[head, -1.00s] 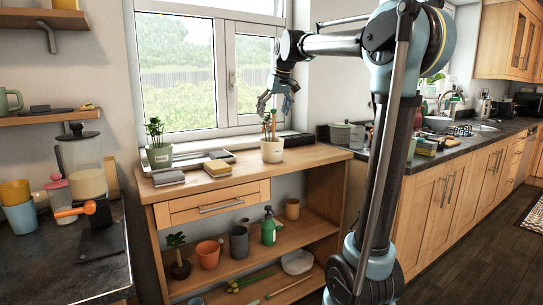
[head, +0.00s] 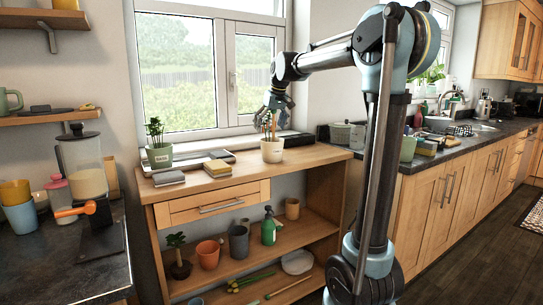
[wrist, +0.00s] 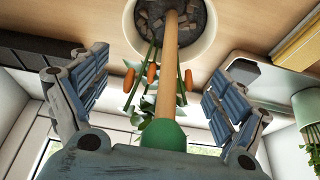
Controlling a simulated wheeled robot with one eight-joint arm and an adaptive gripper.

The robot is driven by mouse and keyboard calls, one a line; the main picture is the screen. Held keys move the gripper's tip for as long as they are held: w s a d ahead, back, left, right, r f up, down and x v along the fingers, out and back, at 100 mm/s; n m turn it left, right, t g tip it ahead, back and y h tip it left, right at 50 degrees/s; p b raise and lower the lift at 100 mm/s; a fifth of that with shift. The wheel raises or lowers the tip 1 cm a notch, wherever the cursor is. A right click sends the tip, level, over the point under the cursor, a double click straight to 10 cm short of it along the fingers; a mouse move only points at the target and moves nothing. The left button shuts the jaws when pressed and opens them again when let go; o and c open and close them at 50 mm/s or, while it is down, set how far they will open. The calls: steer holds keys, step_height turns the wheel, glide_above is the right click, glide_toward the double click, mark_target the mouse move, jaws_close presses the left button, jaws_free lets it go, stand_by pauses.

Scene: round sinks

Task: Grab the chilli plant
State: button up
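The chilli plant stands upright in a cream-white pot (head: 271,152) on the wooden potting bench under the window. In the wrist view the pot (wrist: 205,48) is at the top, with dark soil, a wooden stake, green stems and several orange chillies (wrist: 129,78). My gripper (head: 270,118) is at the top of the plant, above the pot. In the wrist view my gripper (wrist: 152,88) is open, one finger on each side of the stake and stems. I see no finger touching them. In the head view the gripper hides part of the foliage.
The window (head: 190,70) is close behind. Shelves below hold pots and a green spray bottle (head: 269,228).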

steer(key=c, duration=1.7)
steer(key=shift+r, duration=0.1)
